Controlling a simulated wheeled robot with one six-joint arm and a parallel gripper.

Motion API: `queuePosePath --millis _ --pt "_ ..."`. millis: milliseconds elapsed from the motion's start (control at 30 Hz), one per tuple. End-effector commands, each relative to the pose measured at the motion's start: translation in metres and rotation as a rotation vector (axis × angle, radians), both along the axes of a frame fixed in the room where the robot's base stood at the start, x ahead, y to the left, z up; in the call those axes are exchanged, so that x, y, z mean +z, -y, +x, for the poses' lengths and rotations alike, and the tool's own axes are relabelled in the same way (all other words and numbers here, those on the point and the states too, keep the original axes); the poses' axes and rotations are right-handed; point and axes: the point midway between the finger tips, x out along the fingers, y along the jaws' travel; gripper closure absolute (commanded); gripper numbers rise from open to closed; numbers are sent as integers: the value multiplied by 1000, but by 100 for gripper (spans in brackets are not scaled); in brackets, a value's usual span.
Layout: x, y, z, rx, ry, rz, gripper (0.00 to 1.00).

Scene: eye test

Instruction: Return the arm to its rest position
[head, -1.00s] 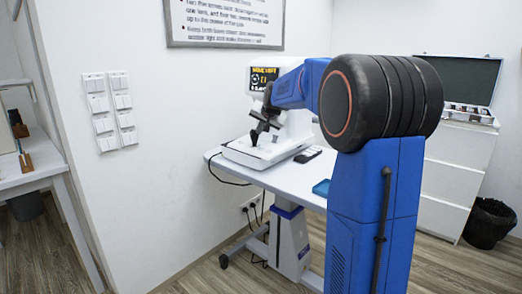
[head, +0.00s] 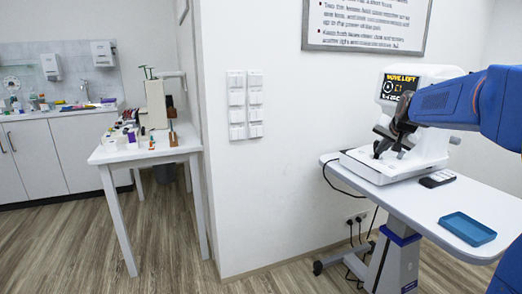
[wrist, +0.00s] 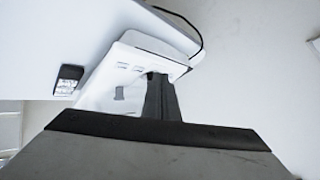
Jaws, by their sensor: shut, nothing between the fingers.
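My blue arm (head: 460,103) reaches in from the right in the head view. My gripper (head: 378,152) is dark and points down over the base of the white eye test machine (head: 432,140). In the wrist view the dark fingers (wrist: 157,78) are together with nothing between them, in front of the machine's white base (wrist: 125,88). I cannot tell whether the fingertips touch the machine. The machine's screen (head: 398,86) shows yellow text that seems to read "MOVE LEFT".
The machine stands on a white table (head: 440,205) with a dark handset (head: 437,179) and a blue tray (head: 467,229). A cable hangs at its left. A side table (head: 150,150) with small items stands left, past a wall corner. Wooden floor between is clear.

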Motion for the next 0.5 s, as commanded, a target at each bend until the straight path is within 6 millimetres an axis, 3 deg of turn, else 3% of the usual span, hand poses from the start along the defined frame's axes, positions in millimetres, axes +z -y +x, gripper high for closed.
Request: queuePosePath --millis 33,200,500 --pt "0 -16 -21 28 -15 -11 100" --pt "-11 -56 -85 115 -76 -53 100" --pt "-44 -112 -201 267 -182 -124 100"
